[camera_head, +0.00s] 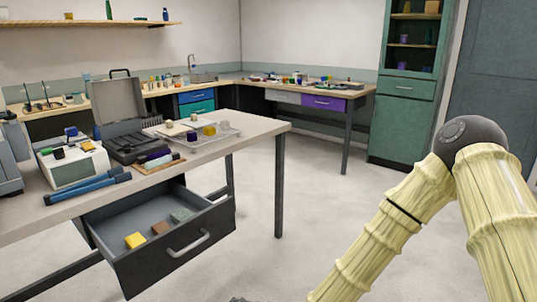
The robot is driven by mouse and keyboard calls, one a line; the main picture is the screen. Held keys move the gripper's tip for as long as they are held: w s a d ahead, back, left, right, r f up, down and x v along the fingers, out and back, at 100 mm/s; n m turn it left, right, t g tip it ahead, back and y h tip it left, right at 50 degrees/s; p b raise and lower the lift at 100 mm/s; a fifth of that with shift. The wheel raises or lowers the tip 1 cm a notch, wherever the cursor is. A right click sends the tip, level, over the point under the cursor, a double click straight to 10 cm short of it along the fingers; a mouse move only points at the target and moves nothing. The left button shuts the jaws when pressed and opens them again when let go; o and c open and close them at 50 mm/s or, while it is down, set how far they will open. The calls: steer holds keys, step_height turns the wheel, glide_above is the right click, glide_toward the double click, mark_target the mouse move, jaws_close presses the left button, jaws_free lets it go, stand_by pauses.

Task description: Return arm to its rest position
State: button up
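My arm shows at the right as pale, bamboo-like links (385,235) joined at a dark grey elbow (470,135). The lower link runs down and left out of the bottom edge. My gripper is outside the picture, so its fingers are hidden. A small dark shape at the bottom edge is too cut off to name.
A table (215,150) at the left carries an open grey case (120,115), a white device (75,165), blue rods (85,188) and a tray (222,138). Its drawer (175,248) is pulled out, holding small blocks. A green cabinet (403,130) stands behind. The middle floor is clear.

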steer(key=s+d+f+n+g+h, duration=0.4)
steer(key=s+d+f+g+h, duration=0.15)
steer(key=s+d+f, duration=1.45)
steer(key=s+d+f+n+g+h, duration=0.2)
steer(key=s+d+f+h, duration=0.2)
steer(key=s+d, duration=0.6)
step_height(320, 180, up, 17)
steer(key=d+p, duration=0.1)
steer(key=p, duration=1.6)
steer(key=shift+w+d+r, duration=0.15)
steer(key=shift+w+r, duration=0.05)
steer(key=shift+w, duration=0.25)
